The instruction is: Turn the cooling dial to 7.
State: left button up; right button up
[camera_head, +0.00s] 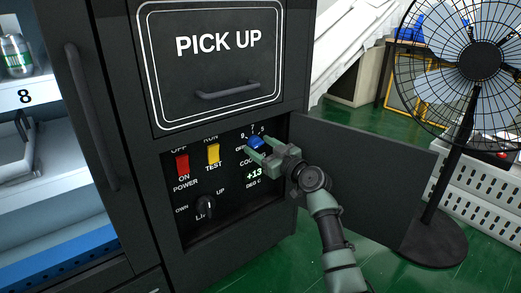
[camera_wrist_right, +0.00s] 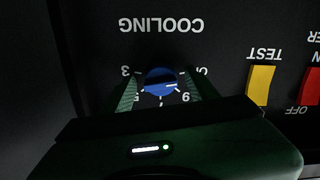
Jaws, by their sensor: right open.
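The blue cooling dial (camera_head: 254,144) is on the black control panel inside an open compartment below the PICK UP drawer. My right gripper (camera_head: 261,150) is at the dial, its fingers open. In the right wrist view, which shows the panel upside down, the dial (camera_wrist_right: 160,80) sits between the two fingertips (camera_wrist_right: 163,95); I cannot tell if they touch it. A small white mark on the dial points right there, roughly between OFF and 9. The 3 and 5 show on the left side. The display (camera_head: 254,174) reads +13 DEG C. My left gripper is not in view.
A red power switch (camera_head: 182,165), a yellow test switch (camera_head: 213,153) and a black lift knob (camera_head: 206,206) are left of the dial. The compartment door (camera_head: 375,170) stands open to the right, beside my right arm. A fan (camera_head: 480,62) stands further right.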

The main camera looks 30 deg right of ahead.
grip_shut()
